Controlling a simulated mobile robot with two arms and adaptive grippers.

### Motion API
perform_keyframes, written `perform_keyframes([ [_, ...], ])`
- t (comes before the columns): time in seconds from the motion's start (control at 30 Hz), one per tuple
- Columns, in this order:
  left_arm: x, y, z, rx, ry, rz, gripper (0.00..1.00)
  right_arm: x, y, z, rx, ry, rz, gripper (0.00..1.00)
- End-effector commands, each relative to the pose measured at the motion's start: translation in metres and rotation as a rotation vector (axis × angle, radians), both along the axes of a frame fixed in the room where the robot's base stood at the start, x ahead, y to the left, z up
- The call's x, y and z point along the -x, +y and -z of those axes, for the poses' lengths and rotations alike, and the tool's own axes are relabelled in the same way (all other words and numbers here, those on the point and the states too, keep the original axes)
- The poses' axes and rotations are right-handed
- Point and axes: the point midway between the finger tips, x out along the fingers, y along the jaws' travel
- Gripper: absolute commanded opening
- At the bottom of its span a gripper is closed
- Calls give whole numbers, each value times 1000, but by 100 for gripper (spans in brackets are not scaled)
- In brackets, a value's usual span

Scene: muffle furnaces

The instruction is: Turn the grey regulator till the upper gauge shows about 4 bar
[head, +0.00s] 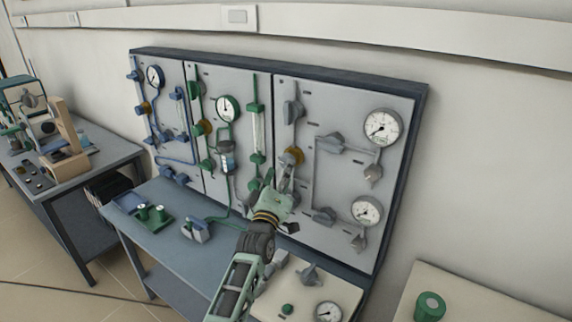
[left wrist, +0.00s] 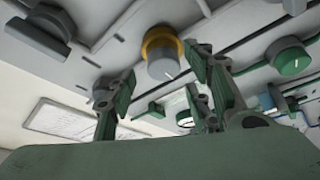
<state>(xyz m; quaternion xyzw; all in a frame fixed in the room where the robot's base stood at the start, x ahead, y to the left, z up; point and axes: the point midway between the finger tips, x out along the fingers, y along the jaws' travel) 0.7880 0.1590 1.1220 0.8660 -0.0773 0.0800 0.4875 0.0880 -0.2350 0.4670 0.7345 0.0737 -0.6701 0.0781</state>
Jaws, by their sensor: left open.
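The grey regulator (head: 294,156) with its brass-yellow collar sits on the right-hand panel, just above my left gripper. In the left wrist view its round grey knob (left wrist: 163,68) has a white mark, and the yellow collar is behind it. My left gripper (head: 277,180) is open and empty, below the regulator. In the left wrist view its fingers (left wrist: 158,82) point up toward the knob, one at each side, with the knob apparently beyond the tips. The upper gauge (head: 382,127) is round and white at the panel's upper right; its reading is too small to tell.
A lower gauge (head: 366,211) and grey valves (head: 330,143) share the panel. Green (head: 227,109) and blue (head: 155,76) fittings are on panels to the left. A green knob (left wrist: 288,58) is right of the fingers.

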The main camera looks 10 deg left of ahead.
Motion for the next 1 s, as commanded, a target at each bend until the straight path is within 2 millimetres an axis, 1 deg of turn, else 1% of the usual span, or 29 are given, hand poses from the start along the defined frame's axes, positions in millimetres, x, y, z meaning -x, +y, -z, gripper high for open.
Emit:
perform_keyframes([
  [0.03,-8,0,-4,-1,1,-1,47,0,0,-3,0,0,0,40],
  [0.1,-16,-1,-5,-1,1,-1,47,0,0,-3,0,0,0,40],
  [0.3,-30,-1,-7,-2,1,-1,47,0,0,-5,0,0,0,40],
  [0.67,-34,-2,-7,-2,1,0,47,0,0,-5,0,0,0,40],
  [1.0,-33,-2,-7,-2,0,0,18,0,0,-5,0,0,0,40],
])
